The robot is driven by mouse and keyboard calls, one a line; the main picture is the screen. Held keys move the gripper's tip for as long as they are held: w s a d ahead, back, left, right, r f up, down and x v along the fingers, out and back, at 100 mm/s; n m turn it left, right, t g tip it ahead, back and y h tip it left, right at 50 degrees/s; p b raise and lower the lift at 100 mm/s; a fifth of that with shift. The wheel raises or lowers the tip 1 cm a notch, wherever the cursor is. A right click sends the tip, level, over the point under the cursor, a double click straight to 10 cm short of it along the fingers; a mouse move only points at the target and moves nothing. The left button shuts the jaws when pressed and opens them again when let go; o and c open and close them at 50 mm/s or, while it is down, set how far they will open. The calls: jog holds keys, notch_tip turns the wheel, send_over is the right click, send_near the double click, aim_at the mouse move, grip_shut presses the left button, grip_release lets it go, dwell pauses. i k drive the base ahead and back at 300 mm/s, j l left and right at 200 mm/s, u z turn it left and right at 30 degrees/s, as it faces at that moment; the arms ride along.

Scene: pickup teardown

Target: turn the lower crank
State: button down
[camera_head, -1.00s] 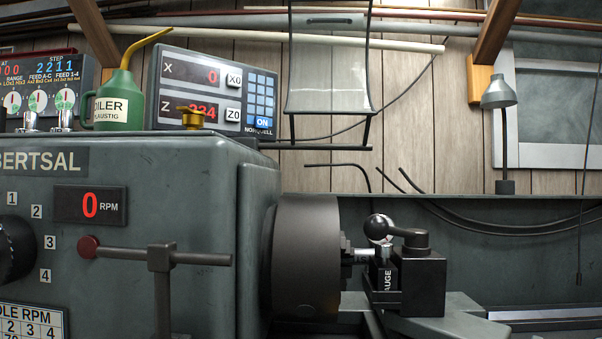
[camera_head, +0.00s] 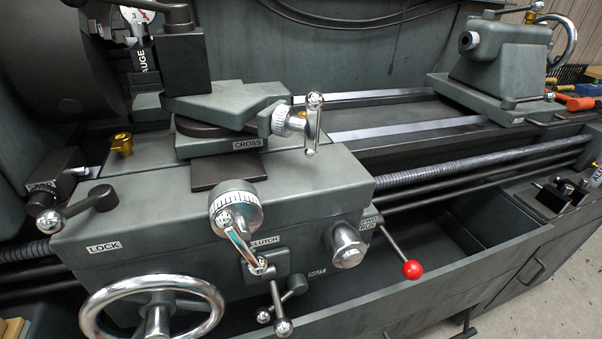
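The lower crank (camera_head: 240,240) is a chrome handle on a graduated dial (camera_head: 236,207), on the front of the lathe carriage. Its arm slants down to the right and its knob end is near the CLUTCH label. An upper crank (camera_head: 313,124) with its own graduated dial (camera_head: 288,121) is higher and to the right, beside the CROSS label; its arm stands nearly upright. My gripper is not in view.
A large chrome handwheel (camera_head: 152,308) is at the lower left. Levers with ball ends (camera_head: 279,310) hang below the lower crank. A red-knobbed lever (camera_head: 412,269) sticks out to its right. The tailstock (camera_head: 500,62) is at the upper right.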

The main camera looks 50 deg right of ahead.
aim_at(240, 230)
jog(key=k+l+u, duration=0.2)
jog(key=k+l, duration=0.15)
jog(key=l, duration=0.25)
jog(key=k+l+u, duration=0.15)
jog(key=k+l, duration=0.2)
jog(key=l, duration=0.25)
jog(key=k+l+u, duration=0.2)
jog(key=k+l, duration=0.2)
jog(key=l, duration=0.15)
